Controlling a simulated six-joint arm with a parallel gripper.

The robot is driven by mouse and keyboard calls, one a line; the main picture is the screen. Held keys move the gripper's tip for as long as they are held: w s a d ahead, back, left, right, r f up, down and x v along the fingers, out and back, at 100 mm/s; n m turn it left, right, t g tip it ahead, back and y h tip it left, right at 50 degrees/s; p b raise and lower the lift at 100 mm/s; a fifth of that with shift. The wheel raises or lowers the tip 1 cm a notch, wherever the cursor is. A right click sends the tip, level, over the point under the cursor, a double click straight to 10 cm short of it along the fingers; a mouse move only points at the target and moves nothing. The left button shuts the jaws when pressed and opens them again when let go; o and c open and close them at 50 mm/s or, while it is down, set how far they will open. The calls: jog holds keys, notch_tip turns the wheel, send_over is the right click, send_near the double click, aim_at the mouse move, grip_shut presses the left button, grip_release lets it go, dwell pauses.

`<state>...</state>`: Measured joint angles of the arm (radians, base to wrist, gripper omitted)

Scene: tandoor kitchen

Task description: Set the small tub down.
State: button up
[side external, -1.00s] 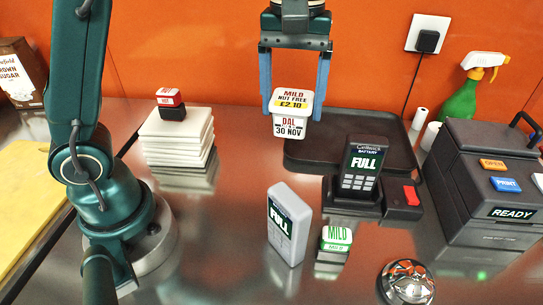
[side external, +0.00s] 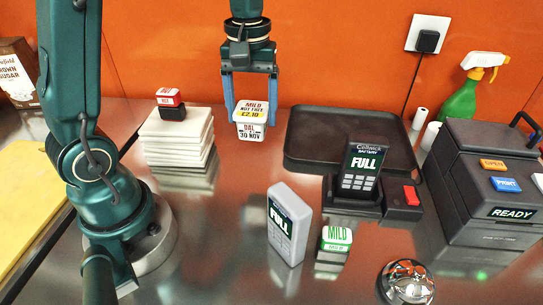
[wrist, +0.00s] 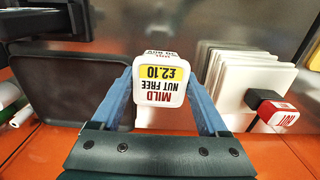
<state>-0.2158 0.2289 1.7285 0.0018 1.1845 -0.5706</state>
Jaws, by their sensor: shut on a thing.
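The small tub (side external: 250,121) is white with a label on its lid reading MILD, NUT FREE, £2.10 and a front label reading DAL, 30 NOV. My gripper (side external: 250,112) is shut on it, with one blue finger on each side. The tub is upright and sits between the stack of white tiles and the dark tray. I cannot tell whether its base touches the steel counter. In the wrist view the tub (wrist: 159,80) shows lid-on between the fingers, and its lower part is mostly hidden.
The dark tray (side external: 300,150) is to the right, empty. The white stack (side external: 176,135) with a red-and-black stamp (side external: 170,103) is to the left. A grey handset (side external: 289,222), a green MILD stamp (side external: 335,243) and a docked handset (side external: 360,172) stand nearer. Counter in front is clear.

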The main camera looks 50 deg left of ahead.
jog(key=w+d+f, duration=0.1)
jog(key=d+f, duration=0.1)
jog(key=d, duration=0.1)
jog(key=d+f, duration=0.2)
jog(key=d, duration=0.1)
jog(key=w+d+f, duration=0.1)
jog(key=d+f, duration=0.1)
jog(key=d, duration=0.1)
jog(key=shift+w+d, duration=0.3)
jog(key=shift+f, duration=1.95)
jog(key=o, duration=1.4)
jog(key=shift+f, duration=0.15)
notch_tip(320, 180, up, 11)
jog(key=s+a+r+m+t, duration=0.1)
jog(key=s+a+m+t, duration=0.1)
jog(key=s+m, duration=0.2)
jog(key=s+a+r+m+t, duration=0.1)
jog(key=s+a+m+t, duration=0.1)
jog(key=s+m, duration=0.3)
jog(key=s+t, duration=0.1)
jog(key=s, duration=0.3)
jog(key=shift+s+r+t, duration=0.15)
jog(key=shift+r+t, duration=0.05)
jog(key=shift+t, duration=0.1)
